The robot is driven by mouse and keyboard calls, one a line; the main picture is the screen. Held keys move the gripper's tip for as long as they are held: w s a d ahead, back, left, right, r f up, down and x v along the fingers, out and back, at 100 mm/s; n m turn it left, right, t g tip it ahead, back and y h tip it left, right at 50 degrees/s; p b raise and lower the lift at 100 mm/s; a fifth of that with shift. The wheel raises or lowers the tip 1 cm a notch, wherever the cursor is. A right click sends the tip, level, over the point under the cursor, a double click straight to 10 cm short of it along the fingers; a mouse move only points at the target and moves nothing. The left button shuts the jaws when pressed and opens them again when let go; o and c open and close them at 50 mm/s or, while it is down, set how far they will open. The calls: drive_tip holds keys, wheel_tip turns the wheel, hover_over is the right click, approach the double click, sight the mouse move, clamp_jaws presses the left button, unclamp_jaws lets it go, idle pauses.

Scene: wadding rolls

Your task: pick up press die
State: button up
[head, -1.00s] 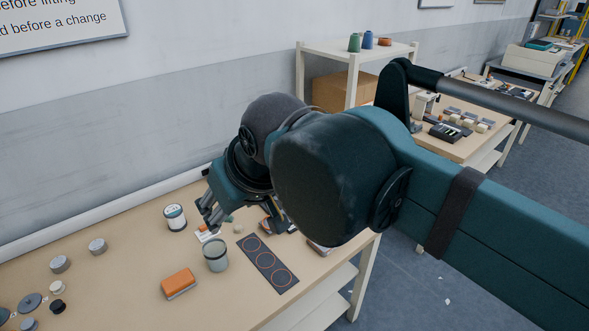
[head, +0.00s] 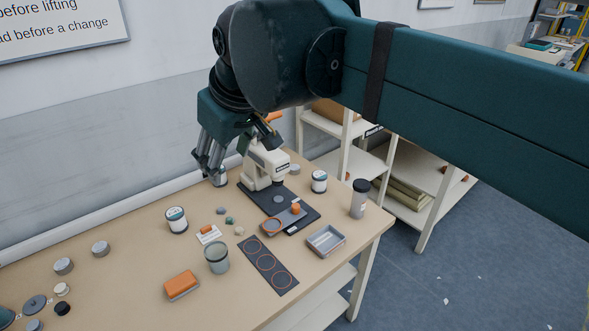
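My gripper (head: 238,157) hangs above the back of the bench with its fingers spread and nothing visible between them. It is just left of and above a cream hand press (head: 266,164) on a dark base plate (head: 301,212). I cannot tell for sure which item is the press die. Candidates are two short grey metal cylinders (head: 63,266) standing at the left of the bench, the second (head: 100,248) farther back. Small dark and pale round pieces (head: 62,308) and a flat grey disc (head: 35,304) lie at the front left. The gripper is well apart from all these.
A white labelled jar (head: 176,220), a grey-green cup (head: 217,258), an orange block (head: 181,285) and a dark strip with rings (head: 267,265) stand mid-bench. A tray (head: 326,241), a grey bottle (head: 360,198) and another jar (head: 319,181) are right. Bench between cylinders and jar is clear.

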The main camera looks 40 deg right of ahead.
drive_tip(key=w+d+r+n+g+p, duration=0.1)
drive_tip(key=w+d+r+n+p, duration=0.1)
drive_tip(key=w+d, duration=0.25)
drive_tip(key=w+d+r+n+p, duration=0.1)
drive_tip(key=w+d+r, duration=0.2)
drive_tip(key=w, duration=0.3)
drive_tip(key=n+g+p, duration=0.5)
drive_tip(key=n+p, duration=0.5)
drive_tip(key=n, duration=0.1)
hover_over(294, 167)
drive_tip(key=shift+y, duration=0.3)
drive_tip(key=f, duration=3.6)
drive_tip(key=shift+w+f, duration=0.2)
drive_tip(key=shift+f, duration=0.45)
drive_tip(key=shift+f, duration=1.3)
